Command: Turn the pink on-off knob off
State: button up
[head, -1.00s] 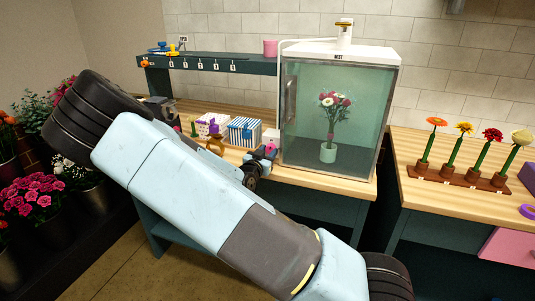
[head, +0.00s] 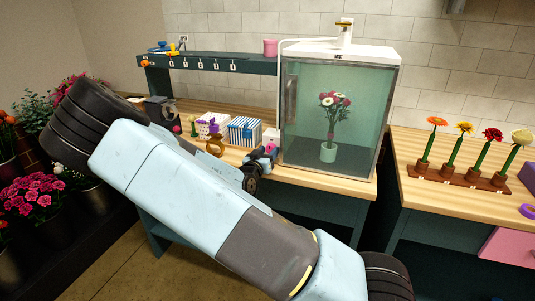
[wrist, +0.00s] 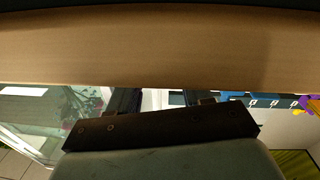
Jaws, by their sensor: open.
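A small pink part (head: 271,148) shows at the front edge of the bench, left of the glass cabinet's foot. It looks like the pink knob, but it is too small to read its setting. My gripper (head: 262,163) is right beside it, partly hidden behind my arm; I cannot tell whether they touch. In the wrist view, my gripper (wrist: 165,101) shows its dark bar and two fingers set apart, with nothing seen between them. The knob cannot be made out in the wrist view.
The glass cabinet (head: 380,120) holds a bouquet in a vase. Gift boxes (head: 244,131) stand close behind my gripper. A shelf (head: 210,66) with hooks runs behind. A flower rack (head: 455,178) stands on the right bench. Flower buckets crowd the left.

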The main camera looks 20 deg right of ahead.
jog(key=shift+s, duration=0.1)
jog(key=v, duration=1.3)
jog(key=shift+s+a, duration=0.25)
